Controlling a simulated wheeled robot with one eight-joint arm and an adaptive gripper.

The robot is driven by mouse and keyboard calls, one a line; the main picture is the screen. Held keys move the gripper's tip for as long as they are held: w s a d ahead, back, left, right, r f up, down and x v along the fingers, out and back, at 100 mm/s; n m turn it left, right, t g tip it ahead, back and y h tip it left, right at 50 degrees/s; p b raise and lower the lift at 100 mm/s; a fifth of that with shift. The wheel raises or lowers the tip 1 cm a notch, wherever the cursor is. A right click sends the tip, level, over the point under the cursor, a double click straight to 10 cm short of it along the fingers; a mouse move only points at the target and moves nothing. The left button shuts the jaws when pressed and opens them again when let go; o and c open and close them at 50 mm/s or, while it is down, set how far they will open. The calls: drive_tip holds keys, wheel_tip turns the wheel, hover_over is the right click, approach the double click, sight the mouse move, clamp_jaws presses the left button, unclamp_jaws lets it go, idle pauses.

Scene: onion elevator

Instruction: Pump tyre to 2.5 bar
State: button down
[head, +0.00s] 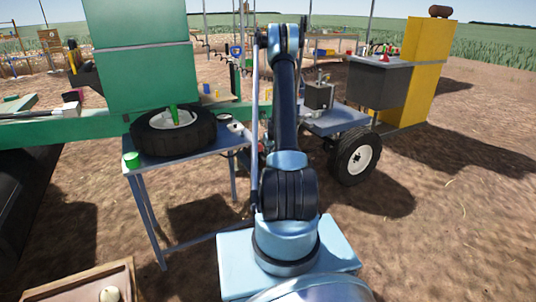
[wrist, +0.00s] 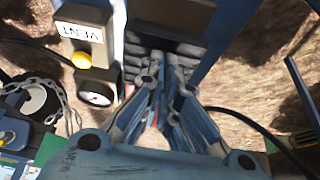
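A black tyre with a white hub (head: 172,132) lies flat on a blue table (head: 185,158) at left in the head view. In the wrist view, a grey box (wrist: 84,34) bears an upside-down label that seems to read VENT and a yellow button. A round gauge (wrist: 97,92) with a white dial sits beside it. My gripper (wrist: 160,66) is in the middle of the wrist view, its narrow fingers converging beside a dark ridged block (wrist: 165,30). I cannot tell whether they touch it. In the head view my arm hides the gripper.
A green cylinder (head: 131,160) stands on the table's left corner. A wheeled blue cart (head: 335,119) is at right, near a yellow cabinet (head: 428,70). A dark hose (wrist: 255,128) and a chain (wrist: 65,106) show in the wrist view. Bare soil is open at front right.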

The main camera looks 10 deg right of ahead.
wheel_tip(320, 180, up, 4)
drive_tip(key=shift+s+a+f, duration=0.1)
drive_tip(key=shift+s, duration=0.05)
drive_tip(key=s+d+r, duration=0.2)
drive_tip(key=s+r, duration=0.4)
drive_tip(key=s, duration=0.1)
drive_tip(key=shift+r, duration=0.4)
idle(0.7)
drive_tip(key=w+a+r, duration=0.2)
drive_tip(key=w+r, duration=0.5)
drive_tip(key=r, duration=0.3)
drive_tip(key=shift+w+r, duration=0.35)
drive_tip(key=shift+w, duration=0.05)
drive_tip(key=shift+a+f, duration=0.1)
